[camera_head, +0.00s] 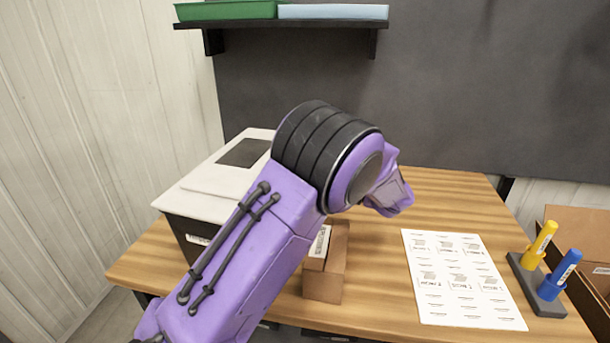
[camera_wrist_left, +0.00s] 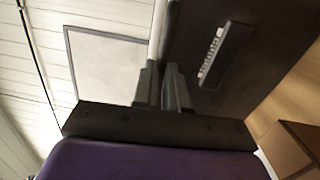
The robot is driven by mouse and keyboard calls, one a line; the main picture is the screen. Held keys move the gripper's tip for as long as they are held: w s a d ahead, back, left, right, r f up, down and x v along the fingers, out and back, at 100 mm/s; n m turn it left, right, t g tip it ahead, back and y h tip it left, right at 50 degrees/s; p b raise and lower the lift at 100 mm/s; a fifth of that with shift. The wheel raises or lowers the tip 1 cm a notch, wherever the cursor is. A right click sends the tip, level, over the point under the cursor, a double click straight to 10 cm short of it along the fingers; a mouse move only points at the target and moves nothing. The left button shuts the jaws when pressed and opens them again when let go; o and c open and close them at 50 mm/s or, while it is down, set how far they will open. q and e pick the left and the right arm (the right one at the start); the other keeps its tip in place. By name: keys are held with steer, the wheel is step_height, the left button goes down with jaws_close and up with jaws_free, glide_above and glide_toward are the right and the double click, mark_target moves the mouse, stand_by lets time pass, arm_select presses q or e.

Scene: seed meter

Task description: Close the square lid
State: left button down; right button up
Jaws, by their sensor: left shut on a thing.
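A box with a white top (camera_head: 215,186) and dark sides stands on the left of the table. A dark square patch (camera_head: 243,153) shows on its top. In the left wrist view, the box's dark front (camera_wrist_left: 205,85) is on the right, and a pale panel with a thin dark outline (camera_wrist_left: 105,65) is on the left. My left gripper (camera_wrist_left: 162,86) is shut at the thin white edge between them, which seems to be the square lid's. In the head view my purple arm hides this gripper and part of the box. My right gripper does not show.
A small brown carton (camera_head: 325,275) with a label stands right of the box, partly behind my arm. A printed sheet (camera_head: 462,280) lies at the table's right. Yellow (camera_head: 541,243) and blue (camera_head: 560,275) markers stand in a dark holder (camera_head: 532,285). A shelf (camera_head: 280,24) hangs behind.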

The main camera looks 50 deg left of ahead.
arm_select(q)
steer(key=shift+s+d+f, duration=0.1)
steer(key=shift+s+f, duration=0.05)
steer(key=shift+f, duration=0.3)
steer(key=c, duration=1.2)
jaws_free()
steer(key=shift+o, duration=0.2)
steer(key=b+v, duration=0.1)
steer(key=v, duration=0.9)
steer(key=shift+w+b, duration=0.25)
steer(key=shift+b, duration=0.15)
